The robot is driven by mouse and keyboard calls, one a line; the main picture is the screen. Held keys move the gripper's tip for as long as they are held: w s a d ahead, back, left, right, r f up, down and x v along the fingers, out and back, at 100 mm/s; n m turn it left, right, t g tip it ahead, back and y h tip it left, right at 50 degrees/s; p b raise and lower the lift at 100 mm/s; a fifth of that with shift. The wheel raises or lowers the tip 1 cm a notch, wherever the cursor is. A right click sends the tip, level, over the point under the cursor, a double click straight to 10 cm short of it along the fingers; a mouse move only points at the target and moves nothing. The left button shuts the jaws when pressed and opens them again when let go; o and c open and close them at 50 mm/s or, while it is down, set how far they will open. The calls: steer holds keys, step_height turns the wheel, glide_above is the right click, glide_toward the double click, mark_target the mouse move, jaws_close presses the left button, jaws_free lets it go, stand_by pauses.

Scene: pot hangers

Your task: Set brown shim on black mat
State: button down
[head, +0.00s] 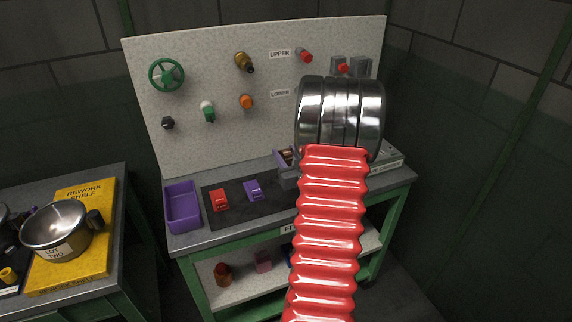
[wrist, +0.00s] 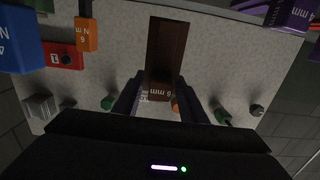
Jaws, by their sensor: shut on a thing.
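In the wrist view my gripper (wrist: 158,98) is shut on a brown shim (wrist: 166,48), which stands out between the two dark fingers. Printed marks show near its finger end. In the head view my red ribbed arm and its metal joint hide most of the gripper. The black mat (head: 236,212) lies on the bench, its right part hidden behind my arm. A red shim (head: 219,200) and a purple shim (head: 253,190) are on the mat, apart from each other. The gap between held shim and mat cannot be told.
A purple tray (head: 182,207) stands left of the mat. A speckled panel (head: 220,130) with a green wheel (head: 166,75) and several knobs rises behind. A yellow board (head: 90,262) with a metal pan (head: 57,230) is on the left bench. Bare mat lies in front of the shims.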

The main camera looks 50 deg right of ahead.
steer(key=shift+f, duration=2.05)
steer(key=shift+f, duration=0.1)
steer(key=c, duration=1.1)
jaws_free()
steer(key=shift+s+a, duration=0.1)
steer(key=shift+s, duration=0.1)
steer(key=v, duration=1.1)
steer(key=shift+s+a, duration=0.15)
steer(key=shift+s, duration=0.15)
steer(key=shift+w, duration=0.1)
